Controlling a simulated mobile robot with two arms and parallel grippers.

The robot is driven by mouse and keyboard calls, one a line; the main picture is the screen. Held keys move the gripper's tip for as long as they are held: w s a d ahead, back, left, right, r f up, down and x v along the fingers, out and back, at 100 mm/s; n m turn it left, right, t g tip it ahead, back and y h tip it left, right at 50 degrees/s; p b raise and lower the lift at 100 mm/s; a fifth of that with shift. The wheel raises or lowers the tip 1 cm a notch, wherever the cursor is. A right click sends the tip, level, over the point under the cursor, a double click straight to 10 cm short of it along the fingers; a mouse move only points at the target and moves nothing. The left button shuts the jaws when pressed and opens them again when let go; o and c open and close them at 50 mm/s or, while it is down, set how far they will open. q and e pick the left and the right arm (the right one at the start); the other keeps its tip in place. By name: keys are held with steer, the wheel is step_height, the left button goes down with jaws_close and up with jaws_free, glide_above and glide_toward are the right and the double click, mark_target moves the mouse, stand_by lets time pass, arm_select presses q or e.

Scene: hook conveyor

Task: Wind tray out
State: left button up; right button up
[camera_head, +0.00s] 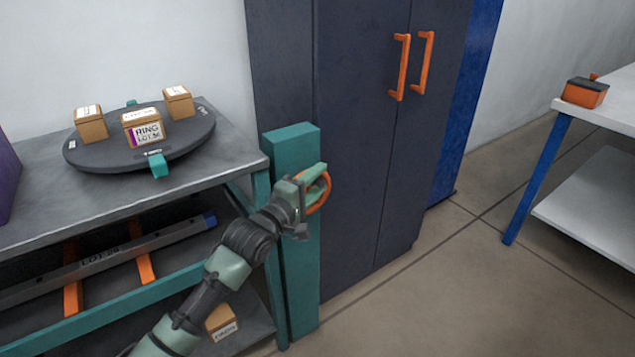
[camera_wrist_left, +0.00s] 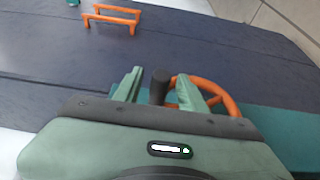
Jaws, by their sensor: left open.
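An orange handwheel (camera_head: 327,197) is on the side of a teal post (camera_head: 296,245) beside the workbench. In the left wrist view the wheel (camera_wrist_left: 228,97) has a dark upright knob (camera_wrist_left: 160,86). My left gripper (camera_head: 314,180) is at the wheel, and its green fingers (camera_wrist_left: 161,88) are apart with the knob between them. I cannot tell whether they touch it. A dark round tray (camera_head: 100,155) lies on the bench top and bears three labelled boxes, one marked RING (camera_head: 143,130). My right gripper is not in view.
A dark cabinet (camera_head: 350,130) with orange handles (camera_head: 401,68) stands right behind the post. A grey bar (camera_head: 120,258) lies on orange supports under the bench top. A white table (camera_head: 600,115) with an orange box (camera_head: 585,93) stands at right. The floor between is clear.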

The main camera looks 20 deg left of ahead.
arm_select(q)
steer(key=shift+c, duration=0.3)
jaws_close()
steer(key=shift+f, duration=0.1)
stand_by(1.1)
